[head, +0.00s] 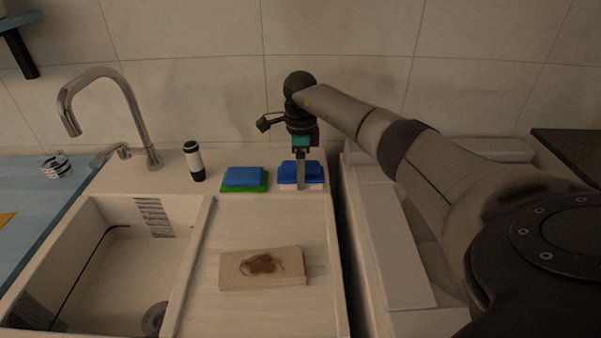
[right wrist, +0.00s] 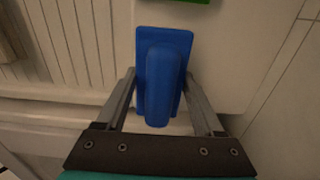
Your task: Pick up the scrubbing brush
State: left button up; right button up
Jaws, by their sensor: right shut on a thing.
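The scrubbing brush (head: 314,170) has a blue top with a raised handle and a white underside. It is at the back of the sink counter, right of a blue and green sponge-like item (head: 244,179). My right gripper (head: 300,180) reaches down over it with fingers on both sides, shut on it. In the right wrist view, the brush's blue handle (right wrist: 163,75) lies between the two fingers of the gripper (right wrist: 160,85). I cannot tell whether the brush is lifted off the counter. My left gripper is not in view.
A wooden board (head: 235,280) with a brown stain lies on the drainboard. The sink basin (head: 90,260), tap (head: 145,130) and a black and white cylinder (head: 194,162) are to the left. The tiled wall (head: 200,90) is close behind the brush.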

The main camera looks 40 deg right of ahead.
notch_tip(320, 180, up, 20)
jog(key=p, duration=0.3)
